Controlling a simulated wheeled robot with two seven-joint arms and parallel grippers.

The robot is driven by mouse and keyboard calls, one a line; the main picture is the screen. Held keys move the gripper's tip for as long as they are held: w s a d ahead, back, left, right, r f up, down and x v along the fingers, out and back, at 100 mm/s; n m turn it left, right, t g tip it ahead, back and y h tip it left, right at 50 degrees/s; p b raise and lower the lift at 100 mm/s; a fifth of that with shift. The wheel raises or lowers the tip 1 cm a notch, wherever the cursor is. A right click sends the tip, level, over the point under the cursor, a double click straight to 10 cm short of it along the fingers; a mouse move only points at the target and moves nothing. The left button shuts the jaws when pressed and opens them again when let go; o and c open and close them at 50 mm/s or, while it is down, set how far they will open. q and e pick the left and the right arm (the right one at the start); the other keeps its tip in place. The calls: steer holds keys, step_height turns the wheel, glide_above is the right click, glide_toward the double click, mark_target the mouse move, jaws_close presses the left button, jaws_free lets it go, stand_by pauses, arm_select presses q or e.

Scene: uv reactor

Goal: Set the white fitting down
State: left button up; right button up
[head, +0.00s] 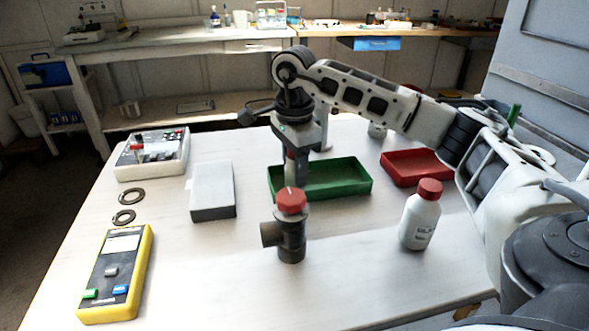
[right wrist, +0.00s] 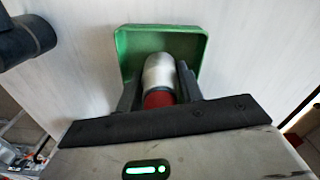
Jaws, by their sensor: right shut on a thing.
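The white fitting (right wrist: 160,72) is a pale, rounded cylinder with a red part at its near end. My right gripper (right wrist: 158,88) is shut on it, one dark finger on each side, in the right wrist view. In the head view my right gripper (head: 299,168) points down at the left part of the green tray (head: 345,188), and the fitting is mostly hidden there. The green tray (right wrist: 127,45) lies beyond the fitting in the wrist view. I cannot tell whether the fitting touches the tray floor. My left gripper is not in view.
A dark pipe piece with a red cap (head: 290,235) stands just in front of the green tray. A white bottle (head: 420,215) and a red tray (head: 413,167) are to the right. A grey-white block (head: 212,190) and a yellow meter (head: 115,275) are to the left.

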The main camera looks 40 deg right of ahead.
steer(key=shift+f, duration=0.25)
steer(key=shift+f, duration=0.1)
steer(key=shift+f, duration=0.15)
steer(key=o, duration=1)
step_height(320, 180, up, 13)
steer(key=shift+f+p, duration=0.2)
steer(key=shift+p, duration=1.05)
steer(key=shift+f, duration=0.1)
